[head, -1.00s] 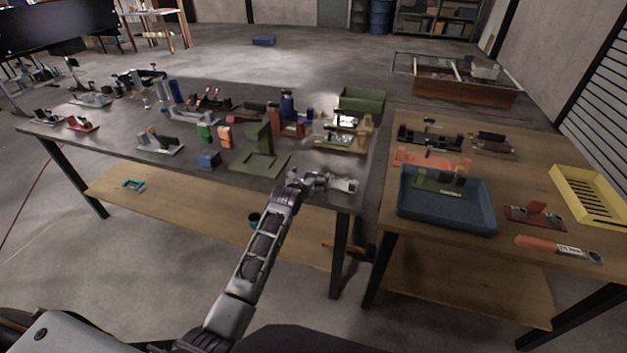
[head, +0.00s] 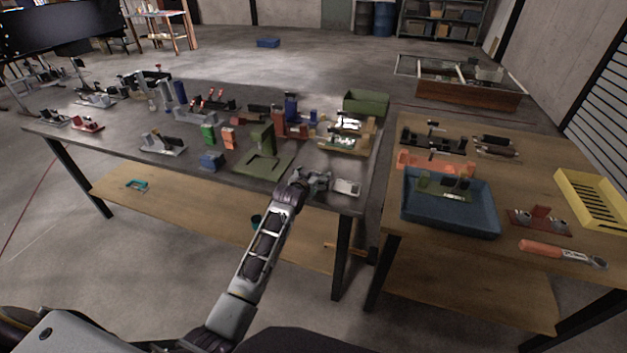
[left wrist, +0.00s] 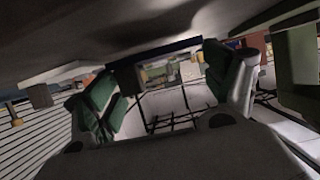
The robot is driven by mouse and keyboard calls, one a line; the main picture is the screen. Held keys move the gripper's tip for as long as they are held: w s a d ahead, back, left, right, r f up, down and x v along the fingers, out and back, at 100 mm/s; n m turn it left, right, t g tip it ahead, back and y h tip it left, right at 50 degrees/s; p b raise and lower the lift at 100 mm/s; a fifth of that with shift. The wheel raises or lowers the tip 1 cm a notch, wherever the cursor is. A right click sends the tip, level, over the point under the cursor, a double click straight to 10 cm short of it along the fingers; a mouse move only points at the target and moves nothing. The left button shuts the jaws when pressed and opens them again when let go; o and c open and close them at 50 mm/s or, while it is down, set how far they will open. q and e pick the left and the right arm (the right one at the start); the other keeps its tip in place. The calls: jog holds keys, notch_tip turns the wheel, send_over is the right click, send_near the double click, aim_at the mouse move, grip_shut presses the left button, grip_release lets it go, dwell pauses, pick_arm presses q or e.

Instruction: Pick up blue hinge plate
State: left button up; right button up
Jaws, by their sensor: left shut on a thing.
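My left gripper (head: 318,181) is at the front right edge of the long dark table, beside a small light grey part (head: 347,187). In the left wrist view the fingers with green pads (left wrist: 155,82) stand apart, with a dark blue strip (left wrist: 158,51) running between their tips. This strip looks like the edge of the blue hinge plate, held in the jaws. Most of the plate is hidden, and I cannot make it out in the head view. My right gripper is not in view.
A green bracket (head: 262,162) stands left of the gripper, with a small blue block (head: 211,161) farther left. A green bin (head: 366,102) is at the back. On the right-hand table are a blue tray (head: 450,222) and a yellow slotted tray (head: 592,200).

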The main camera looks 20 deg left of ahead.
pick_arm(q)
notch_tip(320, 180, up, 9)
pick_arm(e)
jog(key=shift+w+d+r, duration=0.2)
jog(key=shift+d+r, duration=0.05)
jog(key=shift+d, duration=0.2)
pick_arm(q)
jog(key=shift+s+f+p, duration=0.1)
jog(key=shift+f+p, duration=0.05)
jog(key=shift+p, duration=0.15)
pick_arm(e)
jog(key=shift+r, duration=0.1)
pick_arm(q)
jog(key=s+r+p, duration=0.3)
jog(key=s+p, duration=1.2)
jog(key=s, duration=0.9)
jog(key=shift+r, duration=0.15)
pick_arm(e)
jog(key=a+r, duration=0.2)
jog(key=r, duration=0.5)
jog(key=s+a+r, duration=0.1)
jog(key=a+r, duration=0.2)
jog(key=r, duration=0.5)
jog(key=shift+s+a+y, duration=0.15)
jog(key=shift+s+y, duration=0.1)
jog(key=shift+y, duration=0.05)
